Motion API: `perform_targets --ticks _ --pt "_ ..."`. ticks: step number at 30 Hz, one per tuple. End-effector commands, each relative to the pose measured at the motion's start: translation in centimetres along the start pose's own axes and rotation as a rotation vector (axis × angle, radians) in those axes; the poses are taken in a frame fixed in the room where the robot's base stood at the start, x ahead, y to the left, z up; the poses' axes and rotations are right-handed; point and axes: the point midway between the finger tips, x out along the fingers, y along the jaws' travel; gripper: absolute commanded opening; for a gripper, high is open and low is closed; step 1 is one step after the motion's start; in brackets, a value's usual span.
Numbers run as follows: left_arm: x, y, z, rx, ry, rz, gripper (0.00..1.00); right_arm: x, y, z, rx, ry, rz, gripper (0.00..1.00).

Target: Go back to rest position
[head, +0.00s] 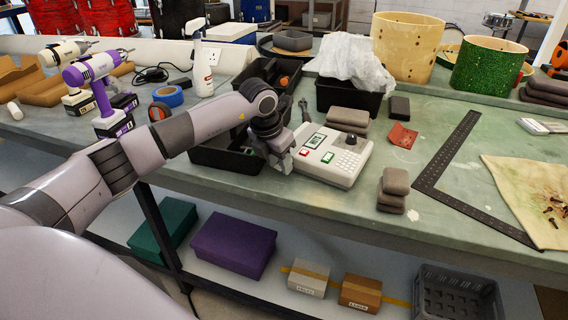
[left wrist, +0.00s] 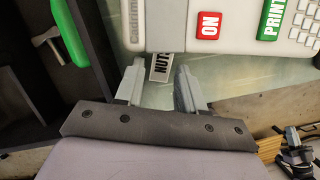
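My left gripper (head: 283,160) is at the front left corner of a white label printer (head: 333,155), above the front part of the green bench. In the left wrist view the two fingers (left wrist: 160,82) stand apart. A small white label reading "NUTS" (left wrist: 162,67) shows between and just beyond the fingertips, at the printer's edge. I cannot tell whether the fingers touch it. The printer's red ON button (left wrist: 207,26) and green PRINT button (left wrist: 271,18) lie beyond. My right gripper is not in view.
A black tray (head: 228,160) is just left of my gripper, with another black bin (head: 348,98) behind. Grey pads (head: 392,190) and a black steel square (head: 447,165) lie to the right. Drills (head: 95,85) stand at left. Boxes (head: 235,245) sit on the lower shelf.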

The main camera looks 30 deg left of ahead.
Motion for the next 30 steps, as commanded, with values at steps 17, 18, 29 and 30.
perform_targets --ticks 17,18,29,30 --pt "-0.02 -0.01 -0.01 0.0 0.0 0.0 0.12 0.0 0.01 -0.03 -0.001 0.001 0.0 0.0" --pt "-0.03 -0.01 -0.03 0.0 0.0 0.0 0.12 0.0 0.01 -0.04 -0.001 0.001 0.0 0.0" --pt "-0.25 0.01 -0.65 0.0 0.0 0.0 0.12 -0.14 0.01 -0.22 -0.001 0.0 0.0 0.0" --pt "-0.28 0.01 -0.73 0.0 0.0 0.0 0.12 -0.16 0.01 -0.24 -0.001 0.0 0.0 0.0"
